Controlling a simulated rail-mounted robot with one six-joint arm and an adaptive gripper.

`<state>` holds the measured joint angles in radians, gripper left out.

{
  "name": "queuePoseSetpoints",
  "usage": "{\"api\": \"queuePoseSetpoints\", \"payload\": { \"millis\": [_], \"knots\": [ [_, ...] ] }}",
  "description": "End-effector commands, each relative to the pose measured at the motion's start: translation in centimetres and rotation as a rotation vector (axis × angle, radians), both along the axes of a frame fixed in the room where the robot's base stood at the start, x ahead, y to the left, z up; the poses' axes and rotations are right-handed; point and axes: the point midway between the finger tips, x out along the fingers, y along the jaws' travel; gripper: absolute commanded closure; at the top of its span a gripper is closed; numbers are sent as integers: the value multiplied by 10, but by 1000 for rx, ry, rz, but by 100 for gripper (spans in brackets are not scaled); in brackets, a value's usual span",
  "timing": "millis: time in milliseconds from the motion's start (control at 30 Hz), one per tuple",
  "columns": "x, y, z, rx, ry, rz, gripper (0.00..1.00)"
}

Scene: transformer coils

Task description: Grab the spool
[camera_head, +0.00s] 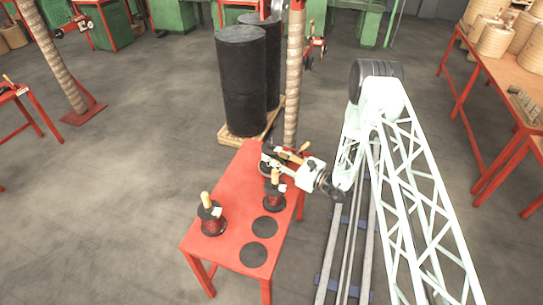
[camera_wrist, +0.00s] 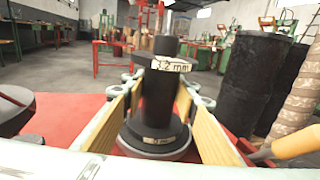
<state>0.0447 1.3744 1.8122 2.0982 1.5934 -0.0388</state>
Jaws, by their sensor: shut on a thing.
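A dark spool (camera_wrist: 158,100) with a "3.2 mm" label stands upright between the yellow-padded fingers of my gripper (camera_wrist: 157,88) in the wrist view. The fingers are shut on its core, between its upper and lower flanges. In the head view my gripper (camera_head: 283,158) is at the far end of the red table (camera_head: 226,205), and its spool is partly hidden there. I cannot tell whether the held spool touches the table.
Two flat black discs (camera_head: 265,226) lie on the table's near right part. Large black drums (camera_head: 241,80) stand on a pallet behind the table, beside a wrapped column (camera_head: 293,80). Rails (camera_head: 349,245) run along the right. A table with pale coils (camera_head: 495,40) is far right.

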Motion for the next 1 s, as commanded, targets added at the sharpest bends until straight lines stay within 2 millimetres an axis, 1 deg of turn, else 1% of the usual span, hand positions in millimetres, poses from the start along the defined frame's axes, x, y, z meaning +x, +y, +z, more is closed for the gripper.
{"api": "queuePoseSetpoints", "payload": {
  "millis": [267, 600, 800, 1000],
  "knots": [
    [1, 0, 21, 0, -1, 0, 84],
    [1, 0, 64, 0, -1, 0, 84],
    [1, 0, 85, 0, -2, 0, 84],
    [0, 0, 95, 0, 0, 0, 84]
  ]
}}
